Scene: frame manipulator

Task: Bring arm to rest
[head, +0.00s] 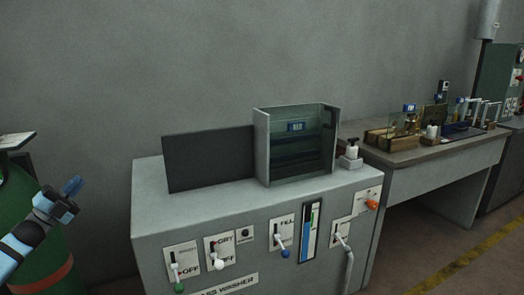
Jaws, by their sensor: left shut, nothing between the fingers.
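My left gripper (73,187) shows at the lower left of the head view, on my left arm (22,243) that comes in from the left edge. Its blue fingers are together and hold nothing. It is in the air in front of the green cylinder and left of the grey washer cabinet (150,215), apart from the cabinet. My right gripper and right arm are out of view.
A dark panel (208,160) and a glass-fronted box (296,150) stand on the cabinet. Levers with coloured knobs (285,253) stick out of its front. A green cylinder (60,265) stands at left. A cluttered table (392,152) stands at right, with clear floor (430,255) before it.

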